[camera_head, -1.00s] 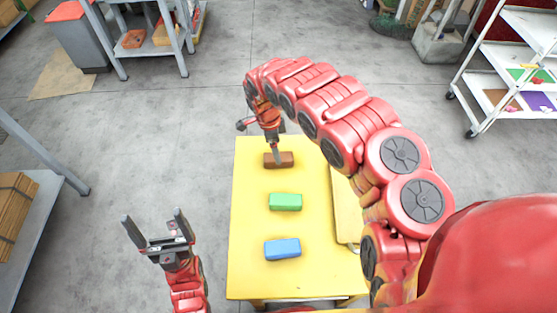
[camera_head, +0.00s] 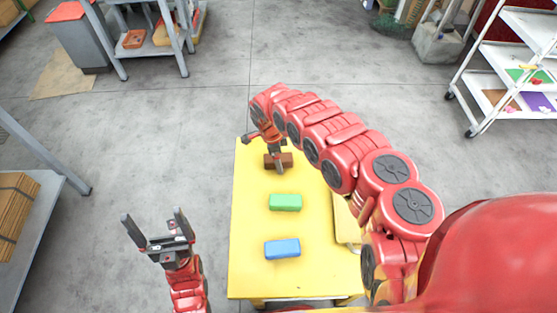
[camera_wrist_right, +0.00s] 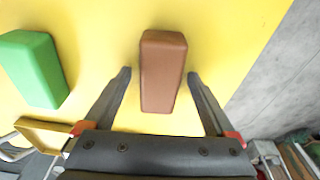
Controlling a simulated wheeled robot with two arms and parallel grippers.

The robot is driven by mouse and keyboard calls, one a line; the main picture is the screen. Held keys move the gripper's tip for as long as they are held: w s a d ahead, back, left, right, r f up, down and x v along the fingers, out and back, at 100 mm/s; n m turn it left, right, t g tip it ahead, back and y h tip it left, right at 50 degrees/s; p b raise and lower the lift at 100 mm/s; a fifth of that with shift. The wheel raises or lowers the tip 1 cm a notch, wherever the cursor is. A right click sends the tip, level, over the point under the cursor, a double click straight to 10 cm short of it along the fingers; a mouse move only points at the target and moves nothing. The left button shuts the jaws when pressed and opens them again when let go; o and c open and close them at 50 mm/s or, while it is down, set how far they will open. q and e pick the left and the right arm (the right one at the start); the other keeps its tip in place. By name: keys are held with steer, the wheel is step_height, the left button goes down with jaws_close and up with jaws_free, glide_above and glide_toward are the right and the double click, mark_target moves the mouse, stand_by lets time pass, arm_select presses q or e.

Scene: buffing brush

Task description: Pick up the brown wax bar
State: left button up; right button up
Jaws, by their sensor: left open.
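The brown wax bar (camera_head: 287,159) lies near the far end of the yellow table (camera_head: 252,222), partly hidden by my right gripper (camera_head: 277,161). In the right wrist view the bar (camera_wrist_right: 163,70) lies between the two open fingers of my right gripper (camera_wrist_right: 159,75), with a yellow gap on each side. I cannot tell how far the fingertips are above the table. My left gripper (camera_head: 157,222) is open and empty, left of the table.
A green bar (camera_head: 285,202) and a blue bar (camera_head: 282,248) lie in a row nearer me on the table. A yellow tray-like thing (camera_head: 343,222) at the table's right side is partly behind my right arm. Shelves and a white cart (camera_head: 500,75) stand farther off.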

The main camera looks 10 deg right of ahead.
jaws_close()
steer(key=shift+r, duration=0.1)
stand_by(0.3)
